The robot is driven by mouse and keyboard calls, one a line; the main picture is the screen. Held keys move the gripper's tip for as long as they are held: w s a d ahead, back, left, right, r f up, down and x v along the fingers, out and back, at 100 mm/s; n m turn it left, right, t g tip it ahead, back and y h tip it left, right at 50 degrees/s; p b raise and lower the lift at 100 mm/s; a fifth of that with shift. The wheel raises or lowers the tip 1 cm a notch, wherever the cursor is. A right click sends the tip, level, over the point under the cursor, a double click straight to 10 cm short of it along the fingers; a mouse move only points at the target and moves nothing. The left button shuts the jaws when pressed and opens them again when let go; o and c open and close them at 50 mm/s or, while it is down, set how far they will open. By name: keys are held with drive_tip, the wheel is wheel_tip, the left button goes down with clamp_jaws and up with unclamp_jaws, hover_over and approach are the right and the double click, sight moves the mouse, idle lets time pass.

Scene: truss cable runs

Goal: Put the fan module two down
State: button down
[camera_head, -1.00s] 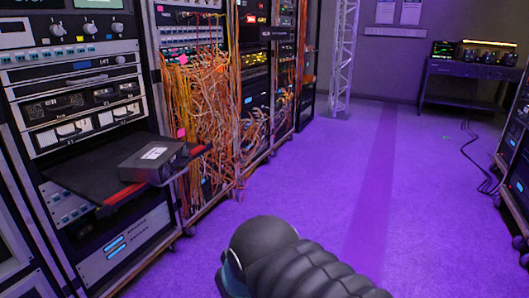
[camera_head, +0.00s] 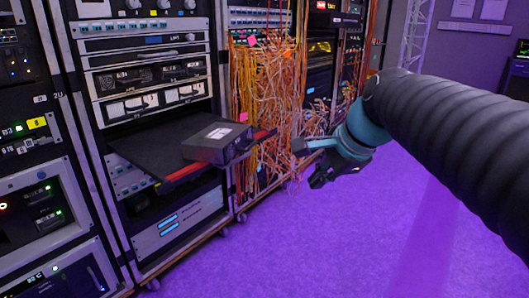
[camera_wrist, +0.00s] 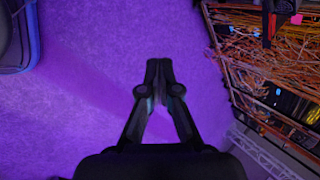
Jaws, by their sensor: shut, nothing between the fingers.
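The fan module appears to be the dark grey box (camera_head: 213,147) with a white label on top. It rests flat near the front right of a black pull-out shelf (camera_head: 150,150) with a red front edge. My gripper (camera_head: 302,163) is in the aisle, to the right of the box and apart from it. In the wrist view my gripper (camera_wrist: 158,65) has its fingertips together, with nothing held, over the purple floor. The box is not clearly seen in the wrist view.
Loose orange cables (camera_head: 270,90) hang from the rack right of the shelf; they also show in the wrist view (camera_wrist: 260,65). A rack with lit units (camera_head: 40,195) stands at left. The purple floor (camera_head: 330,250) is clear below my arm.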

drive_tip(key=w+a+r+m+y+b, duration=0.2)
drive_tip(key=w+m, duration=0.4)
drive_tip(key=w, duration=0.2)
drive_tip(key=w+a+r+m+y+b, duration=0.1)
drive_tip(key=w+r+m+y, duration=0.1)
drive_tip(key=w+m, duration=0.4)
drive_tip(key=w+a+f+b, duration=0.2)
drive_tip(key=w+a+f, duration=0.5)
drive_tip(key=w+a, duration=0.1)
drive_tip(key=shift+w+a+b, duration=0.15)
drive_tip(key=shift+a+b, duration=0.15)
drive_tip(key=shift+a, duration=0.15)
drive_tip(key=shift+f, duration=0.1)
